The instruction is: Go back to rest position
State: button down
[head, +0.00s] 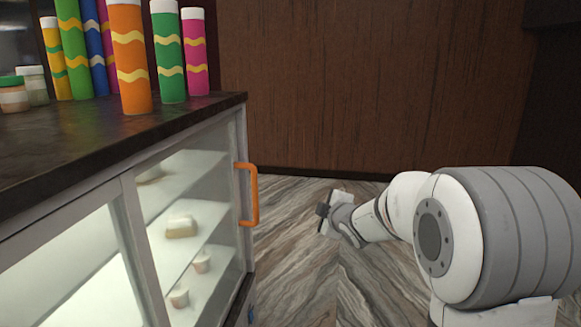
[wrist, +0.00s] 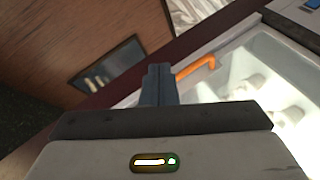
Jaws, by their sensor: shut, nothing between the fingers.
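My gripper (wrist: 158,72) is shut and empty in the wrist view, its two dark fingers pressed together. In the head view my gripper (head: 322,211) is small, low over the floor to the right of the glass-fronted counter. It is apart from the counter's orange door handle (head: 254,194). The handle also shows in the wrist view (wrist: 196,68), beyond the fingers and to their right.
The display counter (head: 120,150) fills the left, with sweets on shelves behind its glass. Several colourful tubes (head: 131,60) and small jars (head: 14,95) stand on its top. A brown wooden wall (head: 370,85) closes the back. The patterned floor (head: 290,250) beside the counter looks clear.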

jog(key=s+d+r+m+g+h+p, duration=0.3)
jog(key=s+d+r+m+p, duration=0.15)
jog(key=s, duration=0.45)
jog(key=s+d+r+m+g+h+p, duration=0.25)
jog(key=s+r+m+p, duration=0.3)
jog(key=s, duration=0.35)
jog(key=s+r+m+g+y+p, duration=0.1)
jog(key=s+m+g+p, duration=0.4)
jog(key=s, duration=1.5)
jog(key=shift+s+a+r+m+g+p, duration=0.25)
jog(key=shift+r+m+g+p, duration=0.15)
jog(key=shift+m+p, duration=0.45)
jog(key=shift+y, duration=0.25)
